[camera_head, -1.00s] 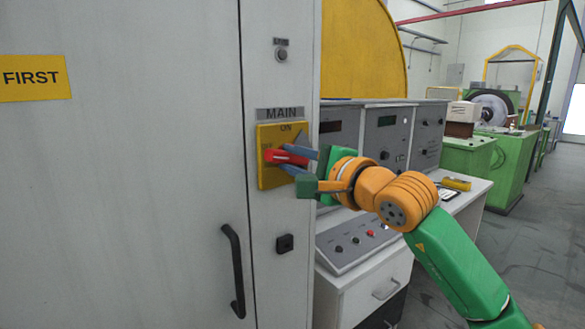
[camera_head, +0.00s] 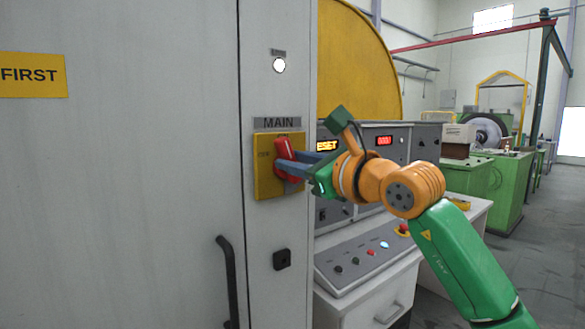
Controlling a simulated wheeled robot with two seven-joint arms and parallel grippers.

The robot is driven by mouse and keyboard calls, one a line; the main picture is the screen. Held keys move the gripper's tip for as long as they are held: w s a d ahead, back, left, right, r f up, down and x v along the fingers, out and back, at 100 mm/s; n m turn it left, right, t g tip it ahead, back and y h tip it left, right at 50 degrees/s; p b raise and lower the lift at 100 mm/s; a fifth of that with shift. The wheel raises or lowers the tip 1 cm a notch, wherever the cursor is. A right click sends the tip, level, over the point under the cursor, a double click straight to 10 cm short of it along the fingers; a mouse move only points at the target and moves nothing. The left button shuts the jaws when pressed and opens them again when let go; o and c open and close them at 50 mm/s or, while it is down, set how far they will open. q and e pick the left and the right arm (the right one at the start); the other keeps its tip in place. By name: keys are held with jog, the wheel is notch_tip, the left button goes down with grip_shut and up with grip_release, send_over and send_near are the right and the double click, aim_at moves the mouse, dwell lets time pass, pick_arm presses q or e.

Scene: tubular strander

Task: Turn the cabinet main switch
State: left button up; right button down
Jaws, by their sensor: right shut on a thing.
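The main switch is a red handle (camera_head: 284,152) on a yellow plate (camera_head: 266,185) under the MAIN label (camera_head: 278,123) on the grey cabinet (camera_head: 150,190). The handle stands close to upright, its upper end near the ON mark at the plate's top. My right gripper (camera_head: 290,168) comes in from the right and is shut on the red handle, its blue-grey fingers hiding part of it. The round lamp (camera_head: 279,65) above the label is lit white. My left gripper is not in view.
A black door handle (camera_head: 229,280) and a small black lock (camera_head: 282,259) are on the cabinet below. Right of it stands a control desk (camera_head: 365,250) with buttons and lit displays (camera_head: 385,140). Green machines (camera_head: 490,185) and open floor lie farther right.

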jog(key=shift+w+d+f+m+b, duration=0.1)
jog(key=shift+m+b, duration=0.15)
jog(key=shift+m, duration=0.8)
jog(key=shift+w+d+f+m+b, duration=0.1)
jog(key=shift+m+b, duration=0.1)
jog(key=shift+m, duration=0.85)
jog(key=c, duration=0.7)
grip_release()
jog(key=b+v, duration=0.6)
jog(key=v, duration=0.6)
jog(key=shift+r, duration=0.15)
